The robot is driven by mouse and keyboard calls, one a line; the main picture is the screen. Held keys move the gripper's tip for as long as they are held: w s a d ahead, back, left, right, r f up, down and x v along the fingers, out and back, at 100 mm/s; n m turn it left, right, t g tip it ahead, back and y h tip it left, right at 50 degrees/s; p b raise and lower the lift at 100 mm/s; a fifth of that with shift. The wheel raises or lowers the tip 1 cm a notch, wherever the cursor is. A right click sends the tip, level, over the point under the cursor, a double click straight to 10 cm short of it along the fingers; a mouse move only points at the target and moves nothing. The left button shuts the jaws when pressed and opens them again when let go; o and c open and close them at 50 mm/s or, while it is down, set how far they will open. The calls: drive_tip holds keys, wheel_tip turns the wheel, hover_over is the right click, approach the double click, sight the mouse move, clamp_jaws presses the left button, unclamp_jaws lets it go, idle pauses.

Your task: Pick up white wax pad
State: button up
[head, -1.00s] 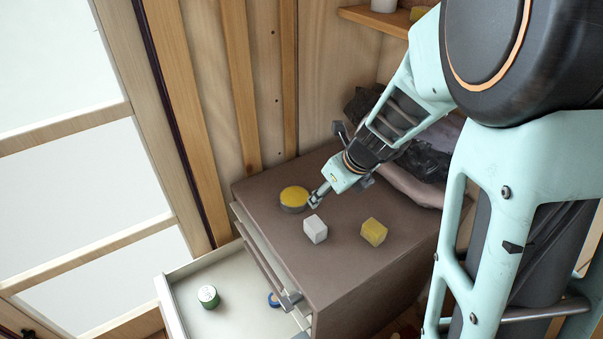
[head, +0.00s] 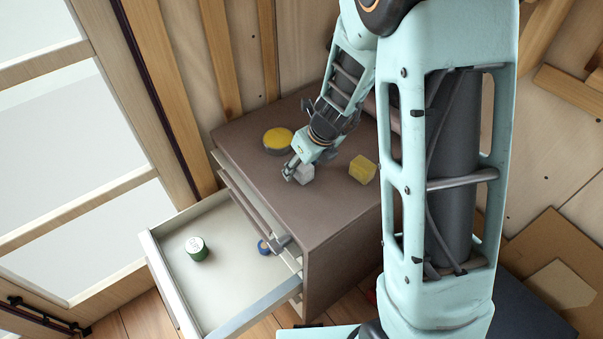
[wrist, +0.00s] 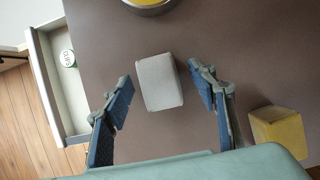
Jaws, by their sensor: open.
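The white wax pad (wrist: 159,82) is a small pale block on the brown cabinet top. In the wrist view it lies between and slightly ahead of the two open fingers of my gripper (wrist: 160,95), with a gap on either side. In the head view the pad (head: 305,174) is partly hidden by my gripper (head: 293,170), which is low over it. I cannot tell the exact height of the fingers above the top.
A yellow block (head: 362,169) sits right of the pad, and a round tin with yellow contents (head: 278,140) stands behind it.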

drive_tip(key=shift+w+f, duration=0.15)
drive_tip(key=shift+f, duration=0.3)
drive_tip(key=shift+a+r, duration=0.1)
drive_tip(key=shift+r, duration=0.05)
drive_tip(key=c, duration=1.2)
drive_tip(key=shift+o, duration=0.2)
